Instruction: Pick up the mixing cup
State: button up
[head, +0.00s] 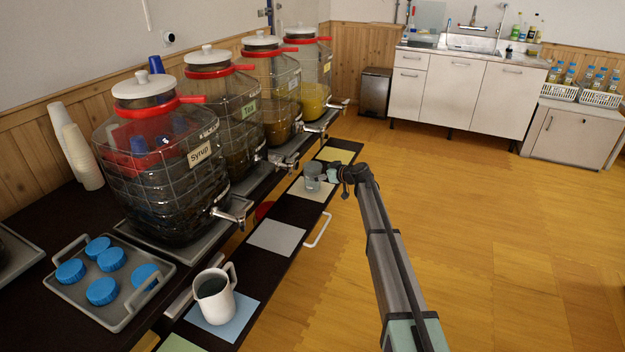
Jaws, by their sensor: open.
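A clear grey cup (312,177), which looks like the mixing cup, stands upright on a cream mat (297,186) on the dark lower shelf. My gripper (333,175) is open at the cup's right side, very close to it. I cannot tell whether the fingers touch the cup or reach around it. A white jug (213,300) with a handle, dark inside, stands on a blue mat (237,325) at the front of the same shelf.
Several tapped jars line the counter, including the Syrup jar (165,185); their taps, such as this one (232,212), jut over the shelf. A grey tray (121,320) holds blue lids. A grey mat (277,238) is bare. The floor to the right is clear.

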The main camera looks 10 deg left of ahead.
jog(key=x, duration=0.5)
jog(key=shift+a+p, duration=0.15)
jog(key=shift+p, duration=0.2)
jog(key=c, duration=1)
